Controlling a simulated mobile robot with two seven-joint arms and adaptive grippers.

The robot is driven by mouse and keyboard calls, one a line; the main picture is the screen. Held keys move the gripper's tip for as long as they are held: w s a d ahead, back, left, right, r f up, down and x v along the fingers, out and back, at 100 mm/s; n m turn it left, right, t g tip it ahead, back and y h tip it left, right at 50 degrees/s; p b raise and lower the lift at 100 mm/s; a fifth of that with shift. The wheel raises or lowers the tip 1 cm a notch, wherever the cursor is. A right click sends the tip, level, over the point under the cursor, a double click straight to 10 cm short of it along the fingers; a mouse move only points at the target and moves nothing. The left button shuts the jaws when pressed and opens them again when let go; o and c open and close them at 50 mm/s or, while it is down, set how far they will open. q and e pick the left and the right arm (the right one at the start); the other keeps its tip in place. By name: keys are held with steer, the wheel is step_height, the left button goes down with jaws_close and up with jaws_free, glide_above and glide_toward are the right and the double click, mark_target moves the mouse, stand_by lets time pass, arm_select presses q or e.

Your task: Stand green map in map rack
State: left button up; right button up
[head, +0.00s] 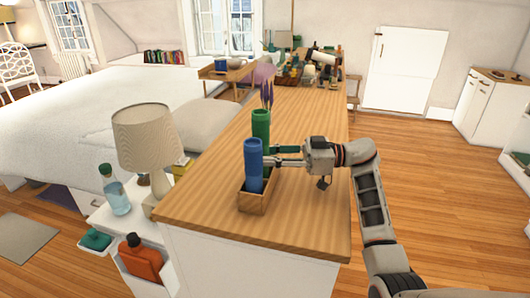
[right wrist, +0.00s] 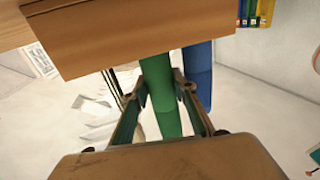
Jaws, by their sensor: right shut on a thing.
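The green map (head: 261,125) is a rolled tube, upright just behind the blue rolled map (head: 253,165). The blue map stands in the wooden map rack (head: 252,203) near the counter's front left. My right gripper (head: 268,161) reaches in from the right and is shut on the green map. In the right wrist view the green map (right wrist: 160,90) lies between the fingers, with the blue map (right wrist: 198,75) beside it. One end passes out of sight behind the rack's wall (right wrist: 140,35); I cannot tell whether it touches the rack floor. My left gripper is not in view.
The wooden counter (head: 305,215) is clear in front and right of the rack. A lamp (head: 148,135) and a bottle (head: 115,190) stand on a lower white stand at left. Purple flowers (head: 267,90) show behind the green map. Clutter (head: 310,68) fills the counter's far end.

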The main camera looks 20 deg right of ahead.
steer(key=o, duration=1.1)
steer(key=shift+o, duration=0.2)
steer(key=v, duration=1.2)
steer(key=shift+d, duration=0.1)
